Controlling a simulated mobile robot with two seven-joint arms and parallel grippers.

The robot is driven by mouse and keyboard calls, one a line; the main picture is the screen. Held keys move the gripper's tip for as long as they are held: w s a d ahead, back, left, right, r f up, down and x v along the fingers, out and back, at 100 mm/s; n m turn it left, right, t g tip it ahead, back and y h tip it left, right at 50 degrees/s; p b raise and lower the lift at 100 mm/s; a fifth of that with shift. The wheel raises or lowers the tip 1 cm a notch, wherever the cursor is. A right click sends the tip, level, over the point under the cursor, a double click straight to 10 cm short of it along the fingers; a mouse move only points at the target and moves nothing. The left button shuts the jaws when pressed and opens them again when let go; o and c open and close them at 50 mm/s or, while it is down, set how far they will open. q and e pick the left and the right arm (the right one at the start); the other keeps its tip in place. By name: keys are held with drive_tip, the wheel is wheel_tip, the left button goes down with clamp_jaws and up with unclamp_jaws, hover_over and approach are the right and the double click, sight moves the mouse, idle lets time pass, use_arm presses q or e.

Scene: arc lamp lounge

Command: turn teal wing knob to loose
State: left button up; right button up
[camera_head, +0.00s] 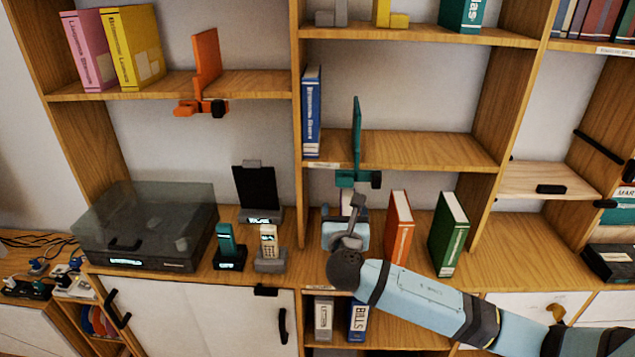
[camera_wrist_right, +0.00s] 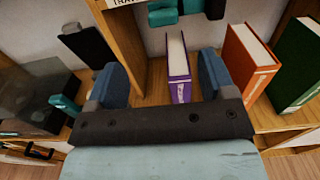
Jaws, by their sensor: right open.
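A teal bookend clamp (camera_head: 357,140) stands on the middle shelf. Its teal lower part (camera_head: 345,179) and a black knob (camera_head: 376,180) sit at the shelf's front edge. The wrist view shows the teal lower part (camera_wrist_right: 163,16) and the black knob (camera_wrist_right: 214,8) at its top edge; I cannot tell which part is the wing. My right gripper (camera_head: 347,204) is just below the clamp and apart from it. In the wrist view its fingers (camera_wrist_right: 160,65) are spread, with nothing held. My left gripper is not in view.
A purple book (camera_wrist_right: 178,68) stands behind the gap between my fingers. An orange book (camera_head: 398,228) and a green book (camera_head: 448,234) stand right of my gripper. An orange bookend clamp (camera_head: 205,68) is on the left shelf.

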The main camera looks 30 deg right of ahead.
sight(345, 183)
drive_tip(key=p+x, duration=0.1)
drive_tip(key=x, duration=1.2)
drive_tip(key=shift+w+d, duration=0.15)
drive_tip(key=shift+d, duration=0.25)
drive_tip(key=c, duration=0.9)
